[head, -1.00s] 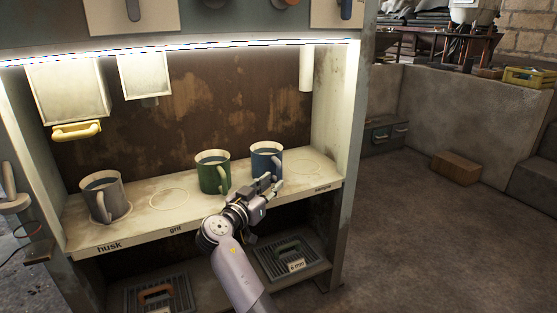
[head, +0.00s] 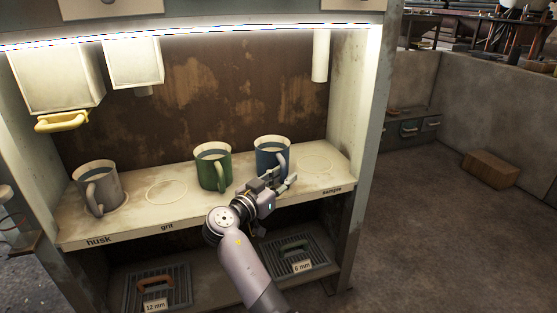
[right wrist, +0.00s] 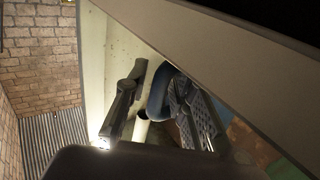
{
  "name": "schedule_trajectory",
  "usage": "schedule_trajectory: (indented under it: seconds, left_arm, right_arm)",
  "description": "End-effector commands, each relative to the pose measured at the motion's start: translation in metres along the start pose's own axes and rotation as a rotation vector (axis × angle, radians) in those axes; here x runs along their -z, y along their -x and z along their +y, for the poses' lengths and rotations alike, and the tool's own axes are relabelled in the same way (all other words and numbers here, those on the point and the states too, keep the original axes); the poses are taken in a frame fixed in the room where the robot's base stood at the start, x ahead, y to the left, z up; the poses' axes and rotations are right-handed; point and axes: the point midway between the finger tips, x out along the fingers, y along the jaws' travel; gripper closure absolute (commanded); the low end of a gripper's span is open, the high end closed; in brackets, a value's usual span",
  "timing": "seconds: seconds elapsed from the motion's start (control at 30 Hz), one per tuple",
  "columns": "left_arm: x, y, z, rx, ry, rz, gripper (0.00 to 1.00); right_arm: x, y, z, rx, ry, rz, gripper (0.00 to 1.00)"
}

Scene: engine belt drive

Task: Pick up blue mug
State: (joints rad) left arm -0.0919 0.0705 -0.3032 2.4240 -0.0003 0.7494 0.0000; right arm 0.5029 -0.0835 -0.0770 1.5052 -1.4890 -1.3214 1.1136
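The blue mug (head: 267,160) stands upright on the lit shelf, right of the green mug (head: 208,169), with dark contents near its rim. Its handle faces front right. My right gripper (head: 284,181) is in front of the blue mug, close to the handle, and hides its lower part. In the right wrist view the fingers (right wrist: 158,108) stand apart, with part of the blue mug (right wrist: 158,92) showing between them. The fingers look open; I cannot tell whether they touch the handle. My left gripper is not in view.
A grey mug (head: 97,187) stands at the shelf's left end. Empty ring marks lie on the shelf (head: 132,212) left of the green mug and right of the blue one. A white tube (head: 320,57) hangs above right. Trays with handles sit below.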

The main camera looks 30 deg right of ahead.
Motion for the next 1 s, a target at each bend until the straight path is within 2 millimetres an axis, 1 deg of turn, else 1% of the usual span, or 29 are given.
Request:
schedule_trajectory:
  seconds: [0.07,0.4,1.0]
  left_arm:
    - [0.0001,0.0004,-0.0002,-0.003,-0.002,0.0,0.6]
    - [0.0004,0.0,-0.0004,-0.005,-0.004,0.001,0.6]
    - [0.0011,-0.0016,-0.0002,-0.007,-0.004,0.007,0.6]
  right_arm:
    - [-0.0001,0.0,-0.0001,0.0,0.0,0.0,0.78]
    - [0.0,-0.0004,0.0001,0.0,0.0,0.0,1.0]
    - [0.0011,-0.0006,0.0001,0.0,-0.001,0.002,1.0]
